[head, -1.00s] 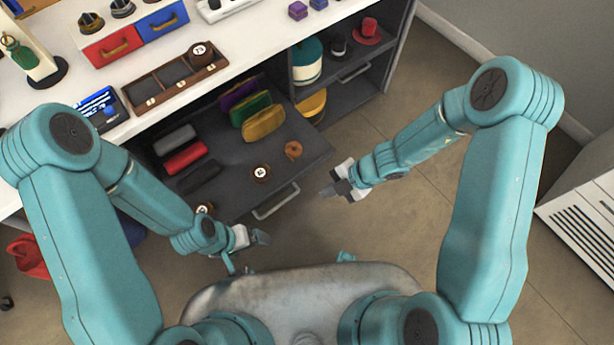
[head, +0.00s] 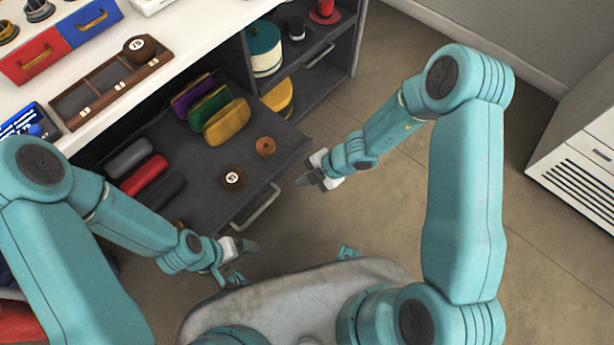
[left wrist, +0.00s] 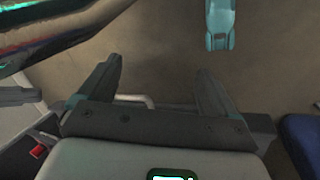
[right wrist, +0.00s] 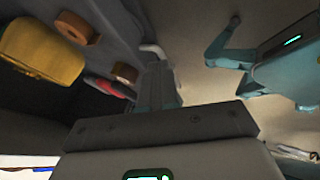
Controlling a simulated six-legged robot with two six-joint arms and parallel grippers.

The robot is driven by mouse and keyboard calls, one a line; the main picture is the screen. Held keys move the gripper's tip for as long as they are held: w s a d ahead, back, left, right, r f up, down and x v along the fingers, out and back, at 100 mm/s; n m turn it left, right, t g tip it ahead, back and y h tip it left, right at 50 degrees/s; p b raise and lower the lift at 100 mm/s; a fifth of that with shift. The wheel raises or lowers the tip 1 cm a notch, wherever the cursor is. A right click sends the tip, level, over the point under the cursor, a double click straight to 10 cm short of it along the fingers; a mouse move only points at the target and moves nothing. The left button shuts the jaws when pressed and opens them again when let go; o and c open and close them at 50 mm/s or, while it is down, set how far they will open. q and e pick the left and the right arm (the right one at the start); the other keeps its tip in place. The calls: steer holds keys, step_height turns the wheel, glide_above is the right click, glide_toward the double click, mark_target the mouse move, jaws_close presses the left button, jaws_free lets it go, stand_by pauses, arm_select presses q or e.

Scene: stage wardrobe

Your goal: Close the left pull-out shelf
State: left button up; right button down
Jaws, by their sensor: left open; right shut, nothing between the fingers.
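The left pull-out shelf (head: 210,195) is a dark grey tray, pulled out from under the white counter. Its silver bar handle (head: 262,209) is on its front edge; a pale bar, apparently this handle, shows between the fingers in the left wrist view (left wrist: 133,100). My left gripper (head: 244,262) is open and empty, in front of the shelf near the handle. My right gripper (head: 305,180) is shut and empty, right of the shelf's front corner.
A neighbouring shelf unit (head: 330,55) with a teal-and-white drum and hats stands to the right. The counter (head: 190,60) carries a wooden tray (head: 110,88) and red and blue drawers (head: 62,42). A white vented cabinet (head: 580,170) stands far right. Floor between is clear.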

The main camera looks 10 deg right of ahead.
mark_target(272, 183)
arm_select(q)
steer(key=shift+s+f+b, duration=0.1)
steer(key=shift+f+b, duration=0.4)
steer(key=shift+f, duration=0.55)
arm_select(e)
steer(key=shift+w+a+f, duration=1.1)
steer(key=shift+a, duration=0.25)
steer(key=shift+w+a+f, duration=1.05)
steer(key=shift+w+a, duration=0.05)
steer(key=shift+a, duration=0.25)
steer(key=shift+w+a, duration=0.1)
